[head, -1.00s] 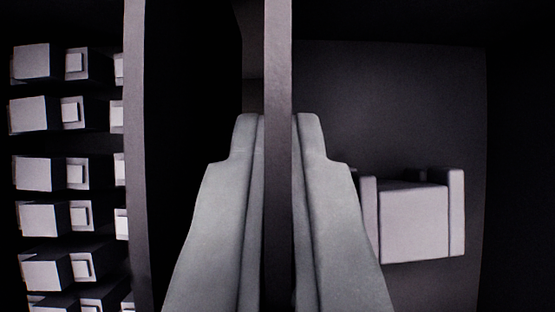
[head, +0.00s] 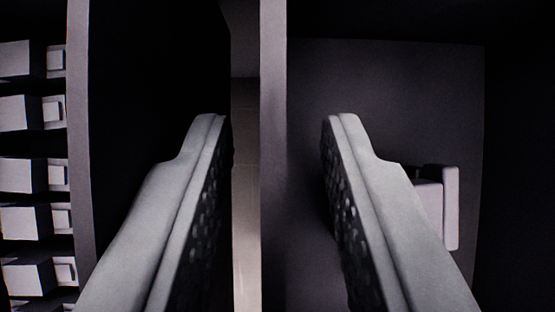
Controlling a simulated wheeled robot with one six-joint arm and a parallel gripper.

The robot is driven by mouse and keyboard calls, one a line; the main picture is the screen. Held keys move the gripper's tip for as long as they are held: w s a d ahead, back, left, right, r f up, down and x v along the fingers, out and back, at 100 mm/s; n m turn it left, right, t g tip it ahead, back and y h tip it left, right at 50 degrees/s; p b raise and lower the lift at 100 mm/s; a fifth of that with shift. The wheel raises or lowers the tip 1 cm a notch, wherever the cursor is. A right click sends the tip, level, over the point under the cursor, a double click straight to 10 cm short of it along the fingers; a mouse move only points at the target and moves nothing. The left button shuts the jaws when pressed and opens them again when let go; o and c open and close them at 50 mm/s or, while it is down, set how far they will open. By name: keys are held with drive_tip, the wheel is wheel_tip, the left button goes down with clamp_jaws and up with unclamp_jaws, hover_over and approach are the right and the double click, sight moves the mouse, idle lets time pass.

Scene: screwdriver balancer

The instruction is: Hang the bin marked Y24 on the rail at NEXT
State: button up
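My gripper (head: 280,118) is open, its two grey fingers well apart with textured inner pads showing. Nothing is held between them. A dark upright post or panel edge (head: 273,60) shows in the gap between the fingers; I cannot tell how far in front of the fingertips it is. No label Y24, no sign NEXT and no rail can be made out. A pale block with raised side pieces (head: 451,207) is on the dark panel at right, partly hidden by the right finger. I cannot tell whether it is a bin.
At left, several pale boxes (head: 22,113) with small square fronts stand in stacked rows behind a grey upright (head: 79,150). A dark flat panel (head: 400,100) fills the right. A narrow lighter strip (head: 245,180) shows left of the middle post. The scene is very dark.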

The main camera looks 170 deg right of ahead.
drive_tip(key=v, duration=1.7)
drive_tip(key=shift+s, duration=0.2)
drive_tip(key=shift+r, duration=0.25)
drive_tip(key=shift+w+v, duration=0.2)
drive_tip(key=shift+v, duration=2.55)
drive_tip(key=s+f+t, duration=0.5)
drive_tip(key=s+f, duration=0.1)
drive_tip(key=s, duration=0.6)
drive_tip(key=s+f+t, duration=0.5)
drive_tip(key=s+f, duration=0.1)
drive_tip(key=s, duration=0.6)
drive_tip(key=shift+d+f, duration=0.35)
drive_tip(key=shift+f, duration=0.05)
drive_tip(key=shift+s, duration=0.1)
